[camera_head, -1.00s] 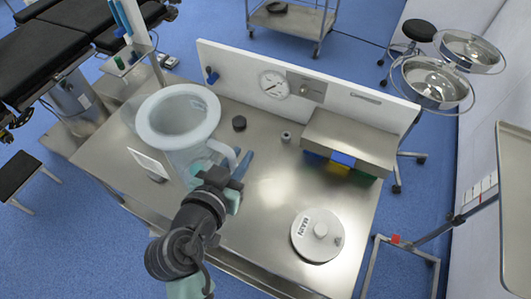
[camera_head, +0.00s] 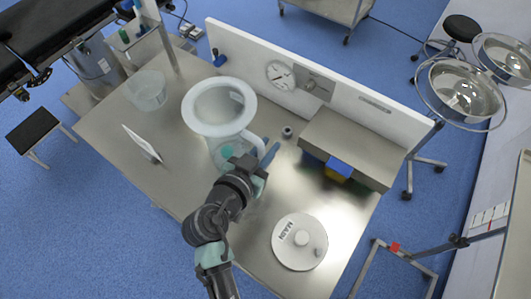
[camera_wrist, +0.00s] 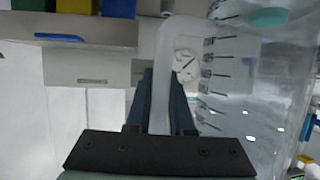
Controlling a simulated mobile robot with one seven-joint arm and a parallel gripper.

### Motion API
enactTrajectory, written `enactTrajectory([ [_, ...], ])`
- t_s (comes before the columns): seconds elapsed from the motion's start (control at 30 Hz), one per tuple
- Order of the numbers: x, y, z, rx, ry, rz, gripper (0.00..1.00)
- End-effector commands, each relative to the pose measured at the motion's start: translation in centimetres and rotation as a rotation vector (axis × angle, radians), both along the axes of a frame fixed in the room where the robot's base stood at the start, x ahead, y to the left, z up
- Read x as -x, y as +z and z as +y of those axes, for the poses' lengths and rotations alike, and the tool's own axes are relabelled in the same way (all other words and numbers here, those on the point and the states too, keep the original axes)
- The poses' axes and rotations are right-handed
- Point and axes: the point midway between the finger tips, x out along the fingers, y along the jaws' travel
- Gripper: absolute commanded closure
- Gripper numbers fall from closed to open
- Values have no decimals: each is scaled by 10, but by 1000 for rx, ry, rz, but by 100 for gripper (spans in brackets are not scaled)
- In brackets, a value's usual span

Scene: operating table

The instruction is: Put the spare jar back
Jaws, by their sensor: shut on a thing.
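A clear graduated jar (camera_head: 222,112) with a wide whitish rim is near the middle of the steel table in the head view, roughly upright. My gripper (camera_head: 266,156) is shut on its handle on the near right side. In the wrist view the pale handle (camera_wrist: 163,70) passes between my gripper's two dark fingers (camera_wrist: 160,95), and the jar's marked wall (camera_wrist: 255,90) fills the right. Some greenish-blue content shows in the jar. I cannot tell if its base touches the table. A second clear round vessel (camera_head: 147,91) stands at the table's left.
A round white lid-like piece marked MAIN (camera_head: 299,243) lies at the front right. A steel shelf box (camera_head: 350,146) with coloured bins stands along the white back panel (camera_head: 350,99). A small white card (camera_head: 140,142) stands at the left. A small grey cylinder (camera_head: 287,132) is behind my gripper.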

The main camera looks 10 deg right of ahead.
Motion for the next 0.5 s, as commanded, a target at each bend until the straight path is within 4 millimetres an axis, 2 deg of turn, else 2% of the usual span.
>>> enactTrajectory([
  [0.2, 0, -29, 0, 1, 0, 1, 100],
  [0.5, 0, -32, 0, -1, 1, -2, 100],
])
